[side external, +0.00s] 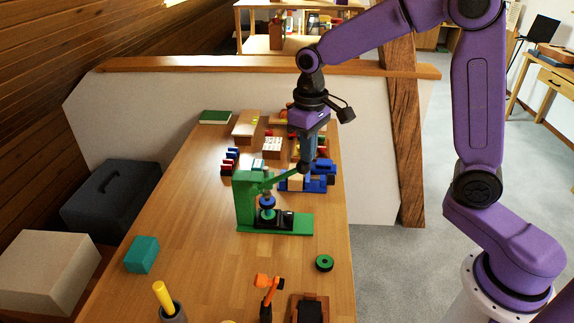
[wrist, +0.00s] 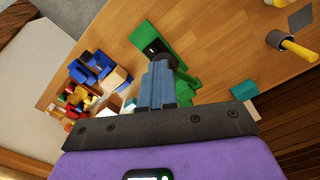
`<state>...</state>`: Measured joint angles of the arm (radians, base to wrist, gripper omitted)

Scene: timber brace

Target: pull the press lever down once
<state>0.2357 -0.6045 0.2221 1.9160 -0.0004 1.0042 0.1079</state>
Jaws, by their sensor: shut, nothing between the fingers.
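In the wrist view, the press (wrist: 178,38) shows beyond the shut fingers (wrist: 157,85), which hide part of the lever.
Blue blocks and a blue fixture (side external: 321,181) stand right behind the press. A teal block (side external: 142,254), a green ring (side external: 324,263), an orange clamp (side external: 268,283) and a cup with a yellow stick (side external: 168,300) lie nearer. The table left of the press is clear.

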